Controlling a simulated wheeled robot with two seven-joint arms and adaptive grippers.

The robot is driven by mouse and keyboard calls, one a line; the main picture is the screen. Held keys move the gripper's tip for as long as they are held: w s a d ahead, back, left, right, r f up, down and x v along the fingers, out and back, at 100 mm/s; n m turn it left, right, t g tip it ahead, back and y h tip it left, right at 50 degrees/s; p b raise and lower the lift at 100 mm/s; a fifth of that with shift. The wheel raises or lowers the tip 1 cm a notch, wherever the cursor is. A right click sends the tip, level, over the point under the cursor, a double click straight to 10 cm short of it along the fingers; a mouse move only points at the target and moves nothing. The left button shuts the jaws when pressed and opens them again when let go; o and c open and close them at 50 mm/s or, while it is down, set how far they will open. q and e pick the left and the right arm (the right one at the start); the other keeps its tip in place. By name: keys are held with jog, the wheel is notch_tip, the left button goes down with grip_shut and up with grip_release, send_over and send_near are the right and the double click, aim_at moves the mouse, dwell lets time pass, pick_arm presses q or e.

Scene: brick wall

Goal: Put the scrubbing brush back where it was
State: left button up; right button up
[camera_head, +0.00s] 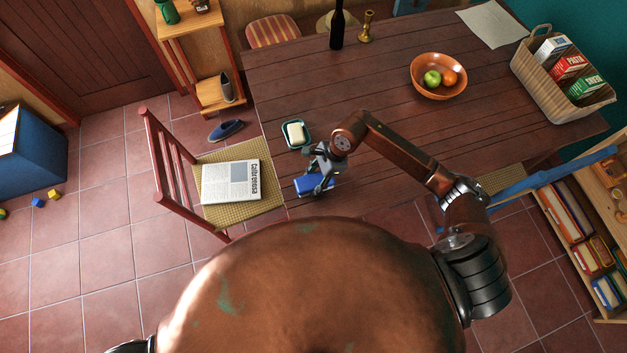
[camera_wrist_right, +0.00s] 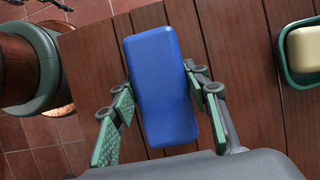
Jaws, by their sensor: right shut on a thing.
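The scrubbing brush shows as a blue block with rounded corners in the right wrist view (camera_wrist_right: 160,85). It also shows in the head view (camera_head: 316,186), over the table's near left corner. My right gripper (camera_head: 321,176) is shut on it, with one finger along each long side, as the right wrist view shows (camera_wrist_right: 160,112). The brush's underside is hidden, and I cannot tell whether it touches the table (camera_head: 300,90). Dark parts, perhaps my left gripper (camera_wrist_right: 40,6), show at the top left of the right wrist view, cut off by the edge.
A green soap dish (camera_head: 285,140) with a pale bar stands just beyond the gripper. A chair (camera_head: 210,152) with a newspaper (camera_head: 230,182) is left of the table. A fruit bowl (camera_head: 423,90), dark bottle (camera_head: 337,28) and basket (camera_head: 545,95) stand farther back. The table's middle is clear.

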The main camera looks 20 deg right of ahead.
jog(key=shift+f, duration=0.15)
jog(key=o, duration=1.1)
jog(key=shift+r, duration=0.2)
jog(key=shift+d+r, duration=0.15)
jog(key=shift+r, duration=0.15)
jog(key=v, duration=1.1)
jog(key=shift+r, duration=0.15)
jog(key=shift+d, duration=0.1)
